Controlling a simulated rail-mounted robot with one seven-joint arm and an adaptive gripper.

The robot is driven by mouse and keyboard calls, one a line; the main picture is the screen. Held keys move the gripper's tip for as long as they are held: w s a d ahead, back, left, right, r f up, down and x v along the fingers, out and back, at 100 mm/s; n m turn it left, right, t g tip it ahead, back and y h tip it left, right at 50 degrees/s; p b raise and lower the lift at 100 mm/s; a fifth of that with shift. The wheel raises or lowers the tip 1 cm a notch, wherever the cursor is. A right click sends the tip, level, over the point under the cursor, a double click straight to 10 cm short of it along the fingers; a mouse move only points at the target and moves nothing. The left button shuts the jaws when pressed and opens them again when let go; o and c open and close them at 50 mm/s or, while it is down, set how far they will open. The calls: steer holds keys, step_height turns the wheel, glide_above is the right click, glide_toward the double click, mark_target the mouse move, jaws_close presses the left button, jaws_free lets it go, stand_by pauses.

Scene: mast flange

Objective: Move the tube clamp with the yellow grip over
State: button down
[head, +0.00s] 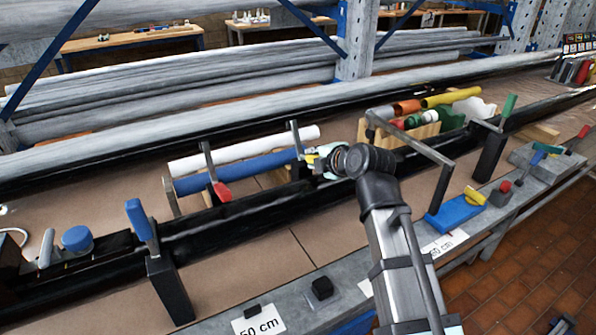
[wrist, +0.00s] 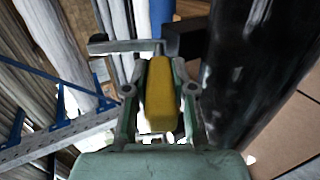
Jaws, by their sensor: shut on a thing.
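The yellow grip (wrist: 162,95) of the tube clamp fills the space between the two fingers of my gripper (wrist: 160,82) in the wrist view. A grey metal bar (wrist: 122,47) and a dark block (wrist: 186,40) of the clamp show just beyond the grip. In the head view my gripper (head: 323,158) is at the middle, by the long black tube, and is largely hidden behind my own wrist. A bit of yellow grip (head: 311,158) shows at its left, beside the clamp's upright bar (head: 295,138). The clamp's foot on the tube is partly hidden.
Other clamps with a blue grip (head: 139,219), a red grip (head: 221,192) and a green grip (head: 509,106) stand along the black tube. White (head: 240,150) and blue (head: 235,173) tubes lie behind. A wooden crate (head: 428,130) of coloured rolls stands right of my gripper.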

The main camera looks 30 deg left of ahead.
steer(key=f+y+b, duration=0.1)
steer(key=b, duration=0.1)
steer(key=shift+s+d+f+t+b, duration=0.1)
steer(key=shift+d+f+t+b, duration=0.1)
steer(key=shift+t+b, duration=0.15)
steer(key=shift+r+y+b, duration=0.15)
steer(key=shift+y+b, duration=0.15)
steer(key=shift+b, duration=0.15)
steer(key=c, duration=1)
jaws_free()
steer(key=shift+o, duration=0.2)
steer(key=v, duration=1.2)
